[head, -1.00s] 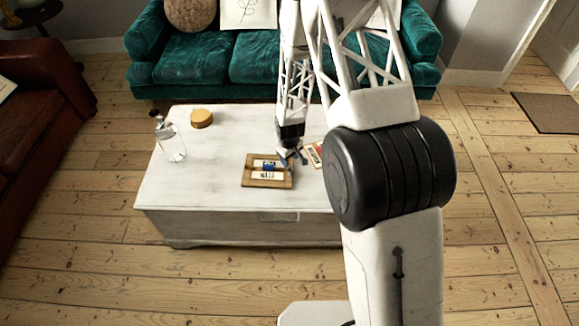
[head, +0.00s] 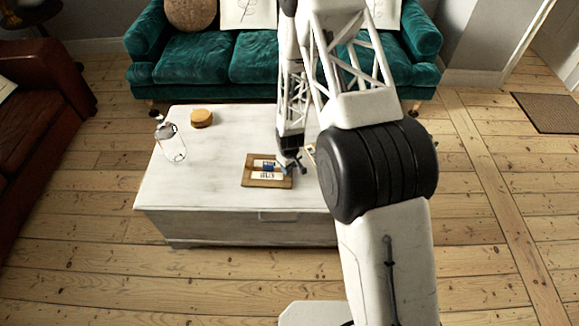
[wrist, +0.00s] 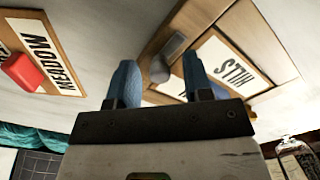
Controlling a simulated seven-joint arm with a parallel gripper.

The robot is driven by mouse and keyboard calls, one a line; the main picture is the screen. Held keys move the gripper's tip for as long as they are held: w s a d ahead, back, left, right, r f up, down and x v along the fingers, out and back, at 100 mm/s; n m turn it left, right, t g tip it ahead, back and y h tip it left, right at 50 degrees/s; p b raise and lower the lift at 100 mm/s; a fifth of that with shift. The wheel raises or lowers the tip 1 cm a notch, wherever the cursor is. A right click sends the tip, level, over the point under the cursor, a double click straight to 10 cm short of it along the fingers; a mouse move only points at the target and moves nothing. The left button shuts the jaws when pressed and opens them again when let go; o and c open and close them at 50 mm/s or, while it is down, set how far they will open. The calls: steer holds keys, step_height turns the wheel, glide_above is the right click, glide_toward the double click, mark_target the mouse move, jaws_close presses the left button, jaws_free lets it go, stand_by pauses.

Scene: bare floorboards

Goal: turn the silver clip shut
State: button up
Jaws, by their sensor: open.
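A wooden board (head: 247,180) with white lettered cards lies flat on the white table. It also shows in the wrist view (wrist: 271,51), at the upper right. There a grey metal plate (wrist: 174,46) and a rounded grey knob (wrist: 158,71) lie on it, apparently the silver clip. I cannot tell its exact angle. My gripper (wrist: 160,84) is open, its blue fingertips apart, with the knob showing between them; contact is not clear. In the head view my gripper (head: 292,167) is at the board's right edge and the clip cannot be made out.
A second lettered board (wrist: 60,72) with a red piece (wrist: 23,72) lies beside it, mostly hidden by my arm in the head view. A glass bottle (head: 172,147) and a round orange-brown object (head: 201,118) stand on the table's (head: 190,190) left, with free room between.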

jaws_close()
